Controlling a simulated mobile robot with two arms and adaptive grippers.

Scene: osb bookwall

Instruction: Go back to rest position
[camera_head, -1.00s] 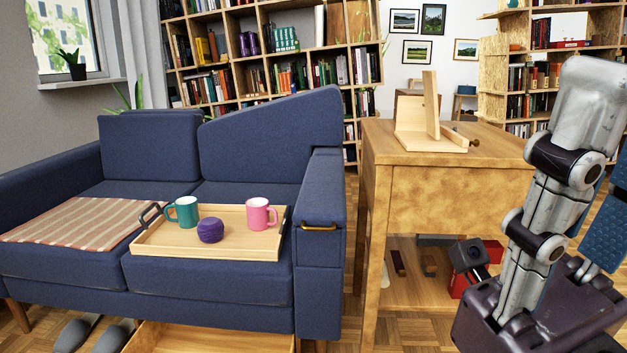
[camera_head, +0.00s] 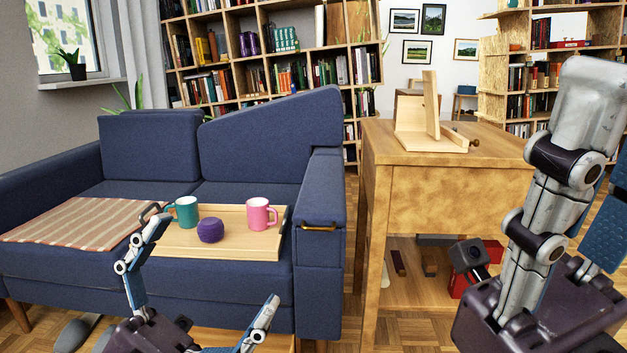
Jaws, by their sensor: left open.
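My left gripper (camera_head: 203,277) is at the lower left, in front of the sofa and the wooden tray (camera_head: 273,247). Its two fingers are spread wide with nothing between them. One fingertip overlaps the tray's left handle in the picture; I cannot tell whether it touches. My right gripper (camera_head: 592,150) is large and close at the right edge, partly cut off by the frame. I cannot tell how far apart its fingers are.
The tray lies on the blue sofa (camera_head: 320,190) with a teal mug (camera_head: 187,211), a pink mug (camera_head: 257,214) and a purple ball (camera_head: 210,230). A wooden side table (camera_head: 440,185) bears a wooden stand (camera_head: 431,115).

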